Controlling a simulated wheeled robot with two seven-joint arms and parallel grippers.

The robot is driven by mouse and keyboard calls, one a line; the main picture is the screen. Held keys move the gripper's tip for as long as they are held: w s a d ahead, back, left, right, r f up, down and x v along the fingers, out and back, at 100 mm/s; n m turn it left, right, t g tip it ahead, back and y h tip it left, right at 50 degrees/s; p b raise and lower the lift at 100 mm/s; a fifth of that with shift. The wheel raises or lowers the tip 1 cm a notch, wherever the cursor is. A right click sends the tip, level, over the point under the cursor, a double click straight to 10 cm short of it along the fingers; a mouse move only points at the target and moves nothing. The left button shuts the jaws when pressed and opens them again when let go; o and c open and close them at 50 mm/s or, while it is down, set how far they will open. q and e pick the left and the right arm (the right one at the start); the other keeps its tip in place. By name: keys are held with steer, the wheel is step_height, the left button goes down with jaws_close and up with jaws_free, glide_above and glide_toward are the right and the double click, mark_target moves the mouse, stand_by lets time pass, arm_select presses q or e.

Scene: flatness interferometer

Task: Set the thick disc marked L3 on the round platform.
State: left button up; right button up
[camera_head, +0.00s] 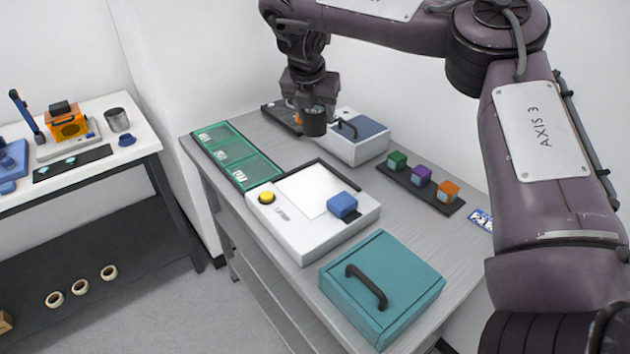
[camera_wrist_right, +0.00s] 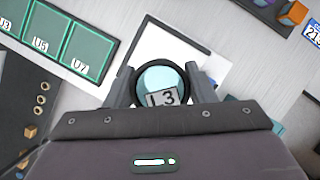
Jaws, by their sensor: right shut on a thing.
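In the right wrist view, the thick disc marked L3 (camera_wrist_right: 160,80) has a pale blue face and a dark rim. My right gripper (camera_wrist_right: 162,92) is shut on it, one finger on each side. In the head view, my right gripper (camera_head: 312,98) points down over the back of the grey table, with the dark-sided disc (camera_head: 314,124) at its tips, apparently above the surface. I cannot make out a round platform in either view. My left gripper is not in view.
A green tray with three marked compartments (camera_head: 216,133) lies at the table's left edge. A white device (camera_head: 313,243) with a yellow button, a teal lidded box (camera_head: 400,263), a white box with a grey lid (camera_head: 370,147) and a dark strip of coloured cubes (camera_head: 436,201) crowd the table.

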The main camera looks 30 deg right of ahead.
mark_target(316, 134)
step_height(316, 134, down, 6)
steer(key=shift+r+b, duration=0.15)
steer(key=shift+b, duration=0.3)
step_height(316, 134, down, 6)
steer(key=shift+f+p, duration=0.2)
steer(key=shift+p, duration=0.35)
step_height(316, 134, down, 5)
steer(key=shift+d+f+p, duration=0.1)
steer(key=shift+p, duration=0.35)
steer(key=o, duration=1.2)
